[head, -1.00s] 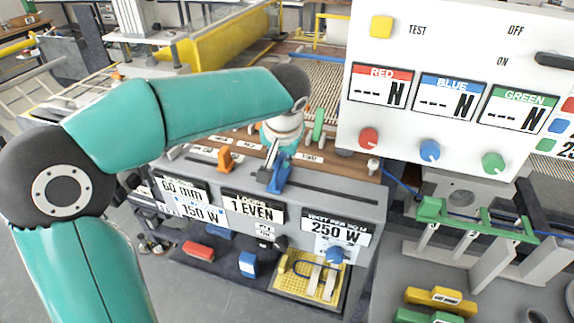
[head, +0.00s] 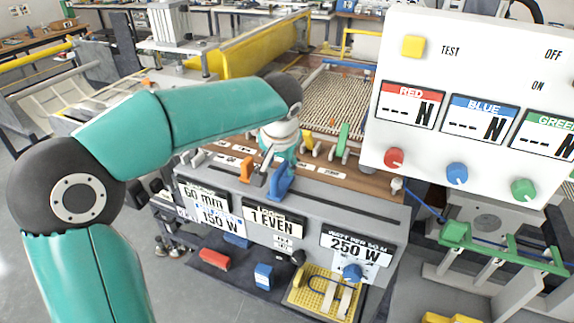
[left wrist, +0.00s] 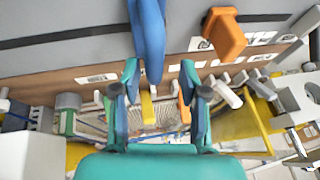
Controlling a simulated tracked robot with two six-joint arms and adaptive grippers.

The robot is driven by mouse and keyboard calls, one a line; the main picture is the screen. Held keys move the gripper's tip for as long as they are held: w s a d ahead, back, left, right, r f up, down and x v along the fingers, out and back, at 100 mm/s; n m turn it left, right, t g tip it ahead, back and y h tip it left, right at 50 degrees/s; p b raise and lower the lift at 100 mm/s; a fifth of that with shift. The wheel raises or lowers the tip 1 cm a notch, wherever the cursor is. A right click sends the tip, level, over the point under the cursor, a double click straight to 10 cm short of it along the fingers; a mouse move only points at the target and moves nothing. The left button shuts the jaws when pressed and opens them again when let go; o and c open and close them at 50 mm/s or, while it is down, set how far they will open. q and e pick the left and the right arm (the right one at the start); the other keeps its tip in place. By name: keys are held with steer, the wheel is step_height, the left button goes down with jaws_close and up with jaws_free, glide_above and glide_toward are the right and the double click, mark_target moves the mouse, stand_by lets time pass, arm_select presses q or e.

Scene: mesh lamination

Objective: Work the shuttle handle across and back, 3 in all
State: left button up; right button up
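The blue shuttle handle (head: 282,181) stands on the slotted front of the grey machine. In the left wrist view the blue handle (left wrist: 150,35) comes down from the top, its end between my fingertips. My left gripper (head: 274,158) is at it, partly hidden by its own arm in the head view. In the wrist view the left gripper (left wrist: 160,75) is open around the handle. The left finger is close against the handle and a gap shows on the right; contact is hard to judge. My right gripper is not in view.
An orange handle (head: 246,169) stands just left of the blue one and shows in the wrist view (left wrist: 224,34). Green (head: 343,140) and yellow (head: 308,141) levers stand behind. A white force panel (head: 480,60) stands at right. The slot right of the blue handle is clear.

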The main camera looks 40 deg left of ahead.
arm_select(q)
steer(key=shift+s+d, duration=0.1)
steer(key=shift+d, duration=0.05)
steer(key=shift+r, duration=0.1)
steer(key=v, duration=1.2)
